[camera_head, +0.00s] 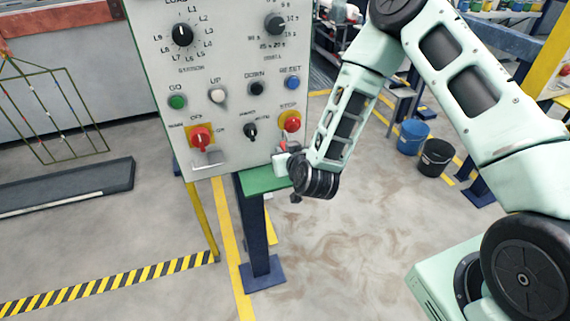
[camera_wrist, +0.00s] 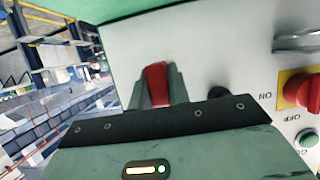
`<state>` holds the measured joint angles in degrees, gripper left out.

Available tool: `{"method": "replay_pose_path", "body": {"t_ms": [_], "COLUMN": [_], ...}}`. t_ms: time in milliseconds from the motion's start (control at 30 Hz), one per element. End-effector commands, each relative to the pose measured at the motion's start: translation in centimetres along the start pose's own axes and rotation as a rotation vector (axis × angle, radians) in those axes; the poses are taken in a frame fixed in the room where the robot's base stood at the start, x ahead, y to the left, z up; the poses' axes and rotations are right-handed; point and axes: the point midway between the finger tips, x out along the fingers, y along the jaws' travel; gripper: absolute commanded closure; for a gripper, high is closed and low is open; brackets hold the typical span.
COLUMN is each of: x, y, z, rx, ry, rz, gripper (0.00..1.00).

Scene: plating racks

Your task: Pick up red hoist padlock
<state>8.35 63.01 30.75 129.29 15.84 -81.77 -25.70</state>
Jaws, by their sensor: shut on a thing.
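The red hoist padlock (camera_wrist: 157,83) is between the two fingers of my gripper (camera_wrist: 158,78) in the wrist view. My gripper is shut on it, and the fingers hide its sides. In the head view my gripper (camera_head: 284,162) is at the lower right corner of the pale control panel (camera_head: 225,100), above a small green shelf (camera_head: 262,180). I cannot tell whether the padlock touches the panel or the shelf.
A red rotary switch (camera_head: 200,139) on a yellow plate and a red stop button (camera_head: 290,121) stick out of the panel. A blue post (camera_head: 257,235) carries the shelf. Blue (camera_head: 413,136) and black (camera_head: 436,157) buckets stand on the floor at right. Floor in front is clear.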

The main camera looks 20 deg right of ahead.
Motion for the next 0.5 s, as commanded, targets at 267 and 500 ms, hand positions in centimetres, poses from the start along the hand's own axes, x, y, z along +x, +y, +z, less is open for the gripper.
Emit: {"method": "replay_pose_path", "body": {"t_ms": [267, 500], "x": [-5.9, -10.7], "y": [-0.1, -0.1], "z": [3.2, 4.6], "rx": [-0.003, -0.004], "ry": [-0.009, -0.011], "rz": [-0.006, -0.005], "gripper": [1.0, 1.0]}}
